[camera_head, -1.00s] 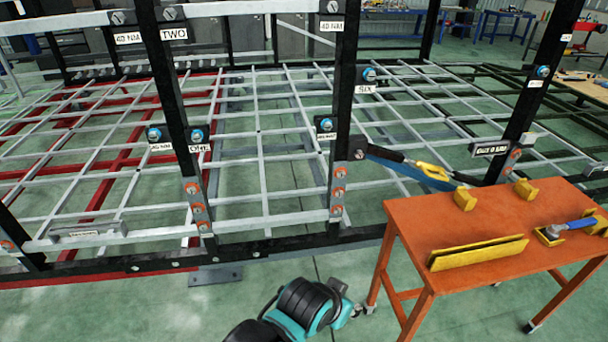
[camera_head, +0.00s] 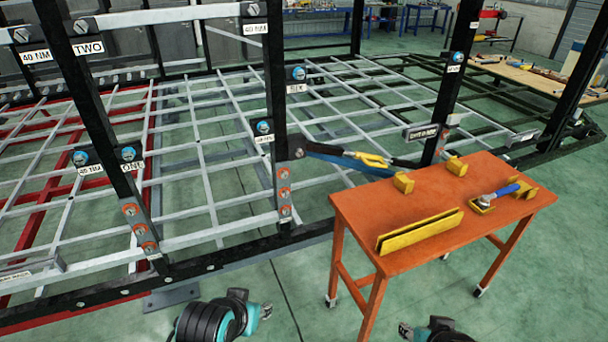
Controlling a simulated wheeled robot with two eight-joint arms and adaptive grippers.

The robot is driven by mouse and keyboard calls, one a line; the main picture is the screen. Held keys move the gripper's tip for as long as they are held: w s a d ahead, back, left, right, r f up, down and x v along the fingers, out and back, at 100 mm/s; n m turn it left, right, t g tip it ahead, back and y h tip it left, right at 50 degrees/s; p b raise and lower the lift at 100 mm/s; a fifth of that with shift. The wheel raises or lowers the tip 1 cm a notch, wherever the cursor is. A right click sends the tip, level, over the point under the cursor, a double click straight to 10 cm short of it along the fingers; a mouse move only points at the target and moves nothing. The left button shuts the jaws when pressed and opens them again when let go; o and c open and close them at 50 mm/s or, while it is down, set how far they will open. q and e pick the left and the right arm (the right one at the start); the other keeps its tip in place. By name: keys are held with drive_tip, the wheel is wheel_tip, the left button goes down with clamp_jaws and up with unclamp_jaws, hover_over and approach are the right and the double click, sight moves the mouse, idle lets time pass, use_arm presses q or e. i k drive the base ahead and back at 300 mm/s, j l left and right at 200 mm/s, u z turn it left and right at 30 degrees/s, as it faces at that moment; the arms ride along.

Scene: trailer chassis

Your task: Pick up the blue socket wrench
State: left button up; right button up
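The blue socket wrench (camera_head: 504,191) lies on the orange table (camera_head: 360,213), near its right side. It has a blue handle and a grey head, and it rests in yellow holders. My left arm shows at the bottom centre-left, with its dark grey end, apparently the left gripper (camera_head: 264,311), pointing right. My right arm shows at the bottom edge, with its dark end, apparently the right gripper (camera_head: 405,330), pointing left. Both are low in front of the table and well apart from the wrench. Their fingers are too small to make out.
A long yellow holder (camera_head: 420,231) and two small yellow blocks (camera_head: 404,183) are on the table. A black and blue tool with a yellow part (camera_head: 371,160) reaches from a chassis post behind the table. The chassis grid fills the left and back. Green floor is clear at right.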

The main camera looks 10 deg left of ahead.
sight(484, 203)
drive_tip(key=i+l, duration=0.1)
drive_tip(key=l, duration=0.3)
drive_tip(key=i+l, duration=0.1)
drive_tip(key=l, duration=0.3)
drive_tip(key=i+l, duration=0.1)
drive_tip(key=l, duration=0.25)
drive_tip(key=i+l, duration=0.2)
drive_tip(key=l, duration=0.2)
drive_tip(key=i+l, duration=0.25)
drive_tip(key=l, duration=0.15)
drive_tip(key=i+l+z, duration=0.1)
drive_tip(key=l, duration=0.35)
drive_tip(key=i+l, duration=0.35)
